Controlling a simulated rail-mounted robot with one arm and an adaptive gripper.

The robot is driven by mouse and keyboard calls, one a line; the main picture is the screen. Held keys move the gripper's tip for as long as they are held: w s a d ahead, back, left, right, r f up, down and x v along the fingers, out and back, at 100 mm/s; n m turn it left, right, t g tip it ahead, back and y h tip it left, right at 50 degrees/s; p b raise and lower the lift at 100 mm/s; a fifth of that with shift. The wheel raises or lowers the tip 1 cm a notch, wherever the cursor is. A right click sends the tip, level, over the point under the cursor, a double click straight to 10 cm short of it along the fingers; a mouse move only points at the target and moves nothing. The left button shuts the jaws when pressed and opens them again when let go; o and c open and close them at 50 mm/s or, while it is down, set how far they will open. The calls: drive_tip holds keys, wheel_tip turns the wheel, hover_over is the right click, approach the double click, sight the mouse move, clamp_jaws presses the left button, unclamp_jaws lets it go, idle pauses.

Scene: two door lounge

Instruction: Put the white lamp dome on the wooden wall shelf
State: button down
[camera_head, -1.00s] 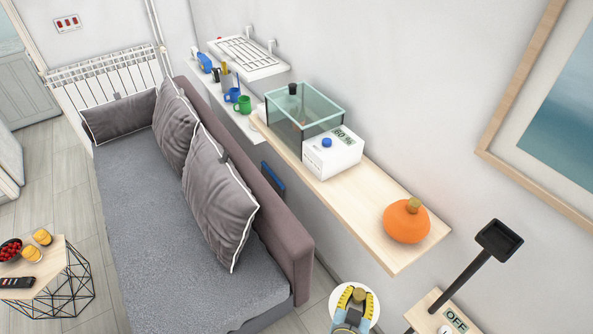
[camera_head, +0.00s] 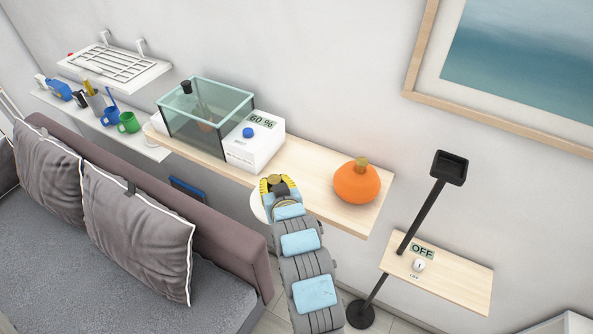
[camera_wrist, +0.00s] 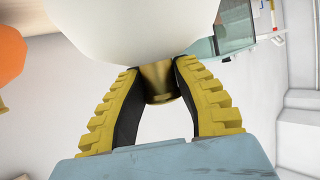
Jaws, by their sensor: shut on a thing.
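The white lamp dome (camera_head: 258,206) is mostly hidden behind my gripper (camera_head: 279,183) in the head view. In the wrist view the white dome (camera_wrist: 135,30) fills the top middle, and its brass neck (camera_wrist: 156,80) sits between my two yellow-ridged fingers. My gripper (camera_wrist: 155,90) is shut on the dome at this neck. The long wooden wall shelf (camera_head: 312,160) runs along the wall. My gripper overlaps its front edge in the head view; I cannot tell the dome's height against the shelf.
The shelf carries a glass tank (camera_head: 205,115), a white box (camera_head: 256,145) reading 60 % and an orange vase (camera_head: 357,184). Bare wood shows between box and vase. A black lamp stand (camera_head: 420,215) rises by a small wooden shelf (camera_head: 450,277). A sofa (camera_head: 130,255) is at left.

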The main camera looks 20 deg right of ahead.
drive_tip(key=d+r+b, duration=0.2)
drive_tip(key=d+r, duration=0.7)
drive_tip(key=r, duration=0.2)
drive_tip(key=w+d+f+p, duration=0.2)
drive_tip(key=w+f+p, duration=0.3)
drive_tip(key=w+f, duration=0.7)
drive_tip(key=x, duration=0.2)
drive_tip(key=shift+w+p, duration=0.3)
drive_tip(key=shift+p, duration=0.1)
drive_tip(key=shift+f, duration=0.15)
drive_tip(key=c, duration=0.9)
unclamp_jaws()
drive_tip(key=shift+s+r, duration=0.1)
drive_tip(key=shift+r, duration=0.1)
